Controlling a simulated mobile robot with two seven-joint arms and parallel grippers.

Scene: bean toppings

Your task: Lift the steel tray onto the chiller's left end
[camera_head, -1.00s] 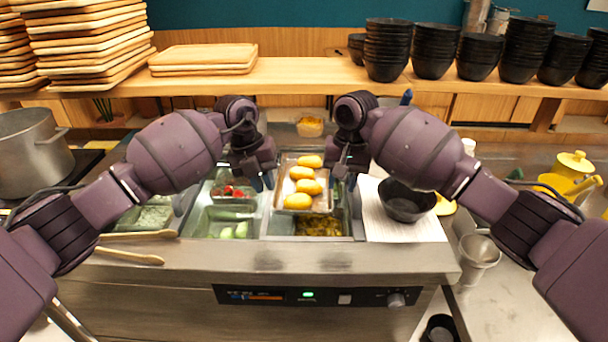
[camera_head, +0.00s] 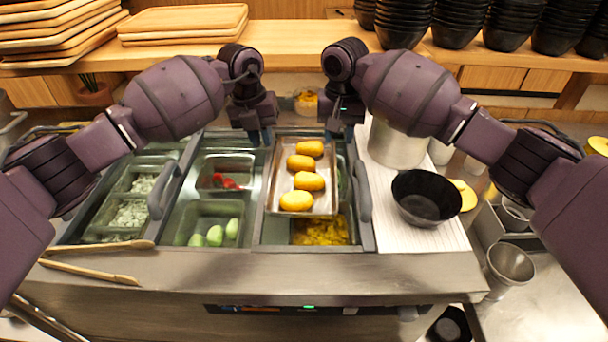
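The steel tray (camera_head: 283,176) holds several yellow oval pieces and lies over the right-hand part of the chiller (camera_head: 270,262), above a pan with yellow filling. My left gripper (camera_head: 260,137) hangs beside the tray's far left corner, its fingertips apart with nothing seen between them. My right gripper (camera_head: 338,136) is near the far right corner, its fingertips seeming apart too. I see neither gripper closed on the tray's rim.
Wooden tongs (camera_head: 95,262) lie on the front left edge. A black bowl (camera_head: 426,197) and a steel pot (camera_head: 397,150) stand on the white board (camera_head: 440,238) at right. A wooden shelf with stacked boards (camera_head: 185,22) and black bowls (camera_head: 403,22) spans the back.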

